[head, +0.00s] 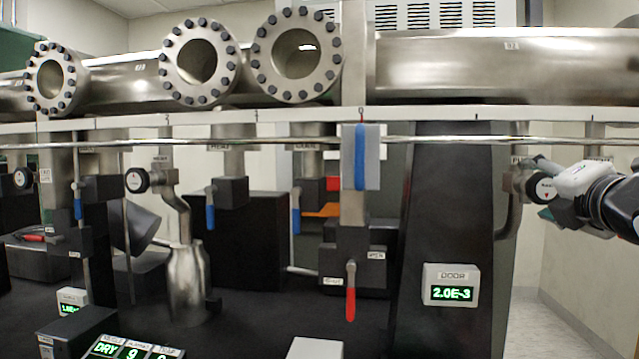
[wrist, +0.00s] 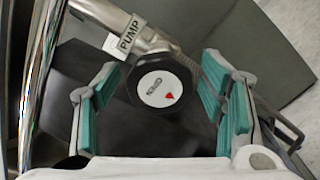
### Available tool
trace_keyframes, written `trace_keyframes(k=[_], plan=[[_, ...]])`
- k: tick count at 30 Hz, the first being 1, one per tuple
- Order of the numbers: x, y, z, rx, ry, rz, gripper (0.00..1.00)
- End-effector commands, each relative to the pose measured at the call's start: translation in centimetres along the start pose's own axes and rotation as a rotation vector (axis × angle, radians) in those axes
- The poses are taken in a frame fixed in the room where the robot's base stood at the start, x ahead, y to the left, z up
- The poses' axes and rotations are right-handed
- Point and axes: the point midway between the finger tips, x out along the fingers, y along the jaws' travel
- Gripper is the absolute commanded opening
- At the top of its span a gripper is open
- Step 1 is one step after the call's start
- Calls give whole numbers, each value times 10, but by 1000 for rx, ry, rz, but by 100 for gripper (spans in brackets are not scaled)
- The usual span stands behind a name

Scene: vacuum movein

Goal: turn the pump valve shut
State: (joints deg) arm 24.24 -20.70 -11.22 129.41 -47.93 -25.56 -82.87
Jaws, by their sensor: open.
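The pump valve has a dark round knob (wrist: 163,86) with a white face, a small word that looks like OPEN and a red triangle at the lower right. A PUMP label (wrist: 125,40) sits on the metal pipe beside it. In the head view the knob (head: 545,188) is at the right, below the rail. My gripper (wrist: 160,80) is open, with its teal pads on either side of the knob and a visible gap at the left; whether the right pad touches cannot be told. In the head view my gripper (head: 552,205) is mostly hidden.
A long metal rail (head: 430,140) runs across the front, close to the valve; it also shows at left in the wrist view (wrist: 42,70). Blue-handled valves (head: 210,217), a red handle (head: 350,292) and a DOOR display (head: 450,287) are further left. The floor at right is clear.

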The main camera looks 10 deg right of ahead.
Motion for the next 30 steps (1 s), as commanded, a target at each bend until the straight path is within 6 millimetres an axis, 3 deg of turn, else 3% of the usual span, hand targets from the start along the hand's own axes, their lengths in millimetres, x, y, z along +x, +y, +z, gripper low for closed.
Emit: trace_keyframes(k=[3, 9, 20, 30], plan=[[0, 0, 0, 0, 0, 0, 62], [0, 0, 0, 0, 0, 0, 17], [0, 0, 0, 32, 0, -1, 16], [0, -1, 0, 244, 1, -1, 16]])
